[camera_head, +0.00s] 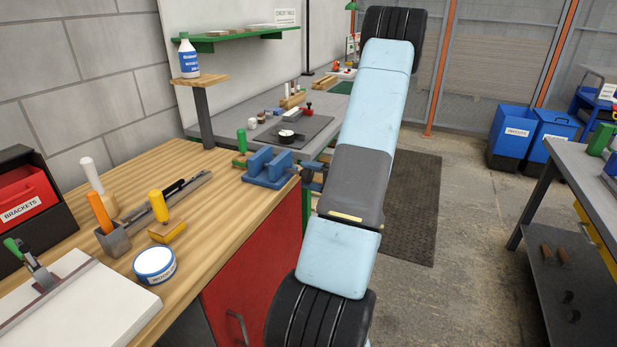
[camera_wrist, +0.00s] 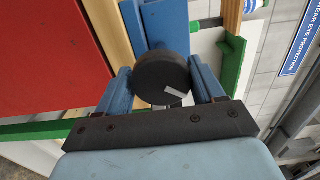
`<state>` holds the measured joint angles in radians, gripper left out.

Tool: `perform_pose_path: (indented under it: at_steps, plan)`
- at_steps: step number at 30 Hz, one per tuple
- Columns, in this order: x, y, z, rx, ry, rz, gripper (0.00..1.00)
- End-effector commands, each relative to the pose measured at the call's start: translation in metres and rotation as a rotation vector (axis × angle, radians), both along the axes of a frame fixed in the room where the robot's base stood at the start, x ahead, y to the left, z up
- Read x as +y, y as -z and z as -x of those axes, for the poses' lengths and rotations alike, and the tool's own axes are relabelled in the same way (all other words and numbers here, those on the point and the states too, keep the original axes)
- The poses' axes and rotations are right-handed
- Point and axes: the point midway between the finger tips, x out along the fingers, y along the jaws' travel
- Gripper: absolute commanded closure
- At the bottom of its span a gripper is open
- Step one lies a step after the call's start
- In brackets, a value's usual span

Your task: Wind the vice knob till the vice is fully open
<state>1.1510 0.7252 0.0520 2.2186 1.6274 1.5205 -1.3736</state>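The blue vice (camera_head: 268,170) sits at the right end of the wooden bench, its two upright jaws showing with a narrow gap between them. In the wrist view part of the blue vice (camera_wrist: 168,22) shows behind the knob. The vice knob (camera_wrist: 160,77) is a dark round disc with a light grey mark on its face. My gripper (camera_wrist: 162,82) has one blue finger on each side of the knob, and both appear to touch its rim. In the head view my gripper (camera_head: 312,177) is at the vice's right side, and the knob is hard to make out there.
On the wooden bench (camera_head: 215,215) are a white-and-blue tin (camera_head: 155,264), an orange-handled tool (camera_head: 99,212), a yellow-handled tool (camera_head: 158,207) and a red brackets bin (camera_head: 25,197). A green-topped post (camera_head: 241,141) stands just behind the vice. Red cabinet front (camera_head: 255,275) lies below.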

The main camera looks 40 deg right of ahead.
Motion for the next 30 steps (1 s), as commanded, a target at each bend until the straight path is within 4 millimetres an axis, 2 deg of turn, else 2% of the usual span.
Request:
perform_pose_path:
  at_steps: [1, 7, 17, 23, 30]
  plan:
    - [-0.001, 0.002, 0.001, 0.005, 0.003, -0.002, 0.31]
    - [-0.001, 0.001, 0.001, 0.001, 0.002, -0.002, 0.12]
    - [-0.003, -0.001, 0.004, -0.002, 0.003, -0.001, 0.12]
    - [-0.013, -0.001, 0.029, -0.002, 0.004, -0.001, 0.12]
    - [-0.031, 0.000, 0.073, -0.001, 0.005, 0.000, 0.12]
